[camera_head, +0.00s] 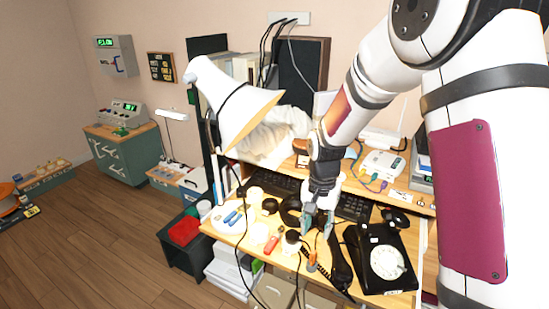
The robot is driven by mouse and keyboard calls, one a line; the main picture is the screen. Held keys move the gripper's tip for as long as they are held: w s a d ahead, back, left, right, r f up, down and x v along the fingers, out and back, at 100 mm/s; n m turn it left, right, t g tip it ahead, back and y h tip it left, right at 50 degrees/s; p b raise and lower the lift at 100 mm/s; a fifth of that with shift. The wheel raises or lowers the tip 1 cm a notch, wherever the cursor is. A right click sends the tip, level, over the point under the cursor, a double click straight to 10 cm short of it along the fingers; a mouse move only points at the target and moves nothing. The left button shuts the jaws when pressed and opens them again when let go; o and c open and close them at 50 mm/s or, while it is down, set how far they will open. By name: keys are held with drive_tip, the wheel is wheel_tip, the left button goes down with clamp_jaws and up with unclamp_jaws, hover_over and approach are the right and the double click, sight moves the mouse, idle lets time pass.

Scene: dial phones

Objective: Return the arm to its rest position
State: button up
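My arm reaches down from the upper right. My gripper (317,228) points down over the desk (228,230), with its two fingers apart and nothing visible between them. A black dial phone (375,240) with a white dial sits on the desk to the right of my gripper. Its black handset (339,263) appears to lie off the phone, along its left side, just below and right of my fingers. A coiled black cord (314,268) runs beside the handset. I cannot tell how high my fingers are above the desk.
A white lamp (232,105) hangs over the desk's left part. A keyboard (278,184) lies behind my gripper. Small items, including a red-handled tool (272,243), crowd the desk's front. A black crate (186,250) stands left of the desk. The wooden floor (95,240) farther left is clear.

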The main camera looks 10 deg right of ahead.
drive_tip(key=s+r+n+t+p, duration=0.1)
drive_tip(key=s+r+n+p, duration=0.1)
drive_tip(key=s+r, duration=0.65)
drive_tip(key=s+r+n+t+p, duration=0.1)
drive_tip(key=s+r+p, duration=0.25)
drive_tip(key=r, duration=0.95)
drive_tip(key=s+r+n+t+p, duration=0.1)
drive_tip(key=s+r, duration=0.4)
drive_tip(key=s, duration=0.5)
drive_tip(key=s+r+n+t+p, duration=0.1)
drive_tip(key=s+r+n+p, duration=0.2)
drive_tip(key=s, duration=0.7)
drive_tip(key=shift+d+r, duration=0.2)
drive_tip(key=shift+r, duration=0.7)
